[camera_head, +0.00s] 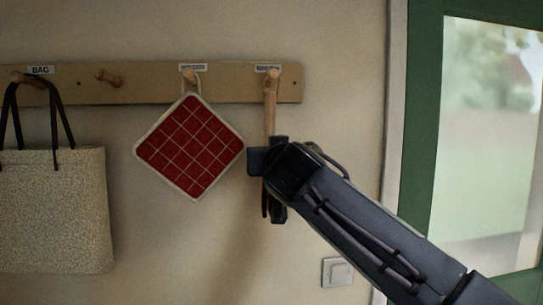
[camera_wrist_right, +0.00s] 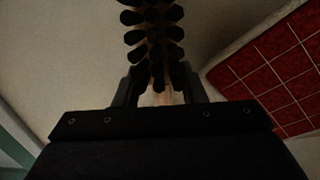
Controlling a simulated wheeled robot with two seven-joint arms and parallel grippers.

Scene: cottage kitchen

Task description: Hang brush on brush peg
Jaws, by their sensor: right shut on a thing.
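The brush has a pale wooden handle (camera_head: 271,112) that stands upright against the wall in the head view. Its upper end overlaps the rightmost peg (camera_head: 273,73) on the rack; I cannot tell whether it is looped over it. My right gripper (camera_head: 266,165) is shut on the brush below the rack and hides much of its lower part. In the right wrist view the brush's dark bristle tufts (camera_wrist_right: 155,38) extend beyond the fingers of my right gripper (camera_wrist_right: 162,92). My left gripper is out of view.
A wooden peg rack (camera_head: 140,90) runs along the wall. A red checked potholder (camera_head: 190,147) hangs just left of the brush, close to my right gripper. A bag (camera_head: 55,210) hangs at far left. One peg (camera_head: 108,77) is bare. A light switch (camera_head: 337,272) and green door (camera_head: 421,110) are right.

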